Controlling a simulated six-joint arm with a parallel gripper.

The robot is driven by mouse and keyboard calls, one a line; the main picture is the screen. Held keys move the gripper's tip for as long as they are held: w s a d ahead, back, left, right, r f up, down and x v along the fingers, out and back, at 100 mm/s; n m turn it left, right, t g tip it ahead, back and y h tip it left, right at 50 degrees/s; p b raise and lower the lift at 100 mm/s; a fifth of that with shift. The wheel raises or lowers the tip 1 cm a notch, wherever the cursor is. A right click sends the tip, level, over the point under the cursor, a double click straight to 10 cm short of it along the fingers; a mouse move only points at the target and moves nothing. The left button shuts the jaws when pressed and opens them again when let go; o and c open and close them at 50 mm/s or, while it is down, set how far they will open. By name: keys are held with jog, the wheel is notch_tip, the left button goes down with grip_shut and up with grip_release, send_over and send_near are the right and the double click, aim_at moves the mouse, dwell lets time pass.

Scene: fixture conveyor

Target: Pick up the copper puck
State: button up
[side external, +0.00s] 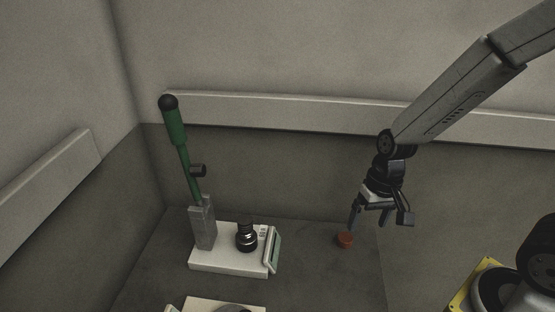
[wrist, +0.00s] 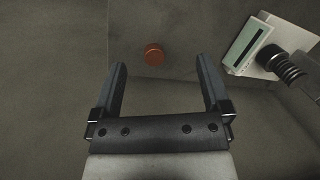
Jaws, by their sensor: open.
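The copper puck (side external: 344,240) is a small reddish-brown disc on the dark grey table, near the table's right edge. In the wrist view the puck (wrist: 154,54) lies ahead of the fingertips, between the lines of the two fingers and slightly left of centre. My gripper (side external: 368,222) hangs above and to the right of the puck in the side view. Its two fingers are apart, and the wrist view shows nothing between them (wrist: 160,66). The puck is not touched, as far as I can see.
A white device (side external: 225,262) with a green-handled lever (side external: 178,135), a black cylinder (side external: 246,238) and a small display panel (side external: 273,250) stands left of the puck. Another white unit (side external: 195,303) is at the front. The table between the puck and the device is clear.

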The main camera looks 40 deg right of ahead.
aim_at(348, 237)
jog(key=d+f+m+y, duration=0.1)
jog(key=f+m+y, duration=0.1)
jog(key=m, duration=0.2)
jog(key=d+f+m+y, duration=0.2)
jog(key=f+m+y, duration=0.1)
jog(key=m, duration=0.1)
jog(key=s+d+f+m+y, duration=0.1)
jog(key=d+f+m+y, duration=0.1)
jog(key=m, duration=0.2)
jog(key=shift+d+f+t+y, duration=0.2)
jog(key=shift+f+t+y, duration=0.1)
jog(key=shift+f, duration=0.05)
jog(key=w+d+m+t, duration=0.1)
jog(key=m, duration=0.1)
jog(key=d+f+m+t+y, duration=0.1)
jog(key=m+t, duration=0.1)
jog(key=w+d+f+m+t+y, duration=0.1)
jog(key=m, duration=0.1)
jog(key=shift+w+d+f+t, duration=0.1)
jog(key=shift+w+f+t, duration=0.1)
jog(key=shift+w+t, duration=0.2)
jog(key=shift+w+d+f+m+t, duration=0.15)
jog(key=shift+w+d+m+t, duration=0.05)
jog(key=shift+d+m+t, duration=0.2)
jog(key=shift+w+d+f+m+t, duration=0.15)
jog(key=shift+d+m+t, duration=0.1)
jog(key=shift+m+t, duration=0.15)
jog(key=shift+x, duration=1.35)
jog(key=shift+a, duration=0.1)
jog(key=shift+x, duration=2.45)
